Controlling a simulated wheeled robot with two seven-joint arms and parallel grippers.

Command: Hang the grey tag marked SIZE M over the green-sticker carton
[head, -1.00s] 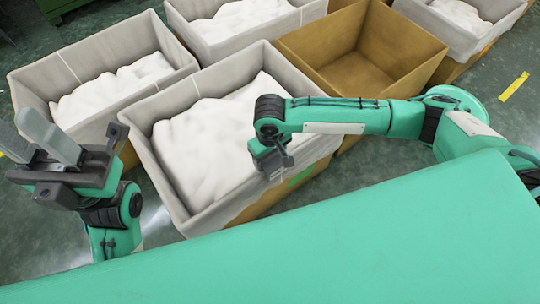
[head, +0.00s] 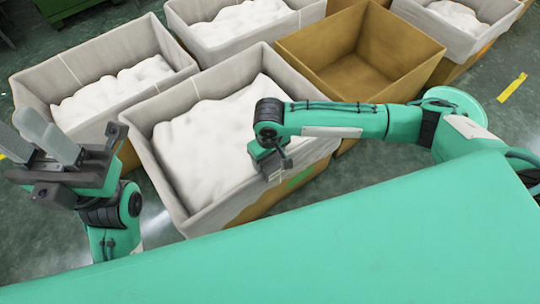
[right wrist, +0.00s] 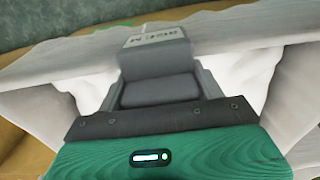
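The green-sticker carton (head: 258,208) is brown with a grey liner folded over its rim and white contents; its green sticker (head: 301,177) is on the near side. My right gripper (head: 273,167) is at the carton's near right rim, left of the sticker. In the right wrist view its dark fingers (right wrist: 158,90) are closed on the grey tag (right wrist: 156,37), whose SIZE M lettering shows upside down. The tag is at the pale liner rim; I cannot tell whether it touches it. My left gripper (head: 48,140) is open and empty, left of the carton.
Lined cartons with white contents stand at the left (head: 40,88), at the back (head: 192,42) and at the back right (head: 462,42). An empty brown carton (head: 362,72) adjoins the sticker carton. Green floor with yellow markings (head: 512,86) is clear at the right.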

